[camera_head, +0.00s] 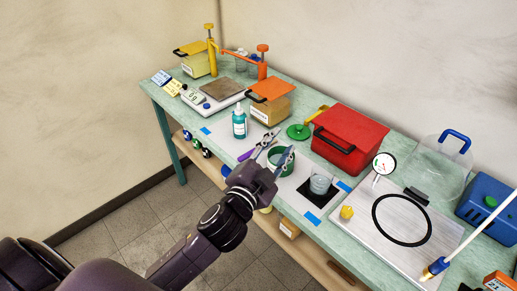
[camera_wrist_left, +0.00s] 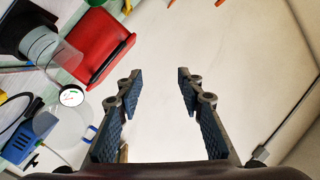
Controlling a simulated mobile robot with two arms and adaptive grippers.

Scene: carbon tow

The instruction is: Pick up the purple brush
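A small purple piece, which looks like part of the purple brush (camera_head: 245,155), shows on the table in the head view. It is just left of my left gripper's fingers, and the rest of it is hidden or too small to make out. My left gripper (camera_head: 277,147) reaches in over the front edge of the table, next to a green round container (camera_head: 284,168). In the left wrist view the two fingers of my left gripper (camera_wrist_left: 158,88) stand wide apart with nothing between them. The brush cannot be made out there. My right gripper is not in view.
A teal bottle (camera_head: 239,124) stands behind and left of the gripper. A red box (camera_head: 352,132) and a glass beaker (camera_head: 320,183) are to the right. A green lid (camera_head: 298,131) lies behind. A metal plate (camera_head: 372,240) with a black ring is farther right.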

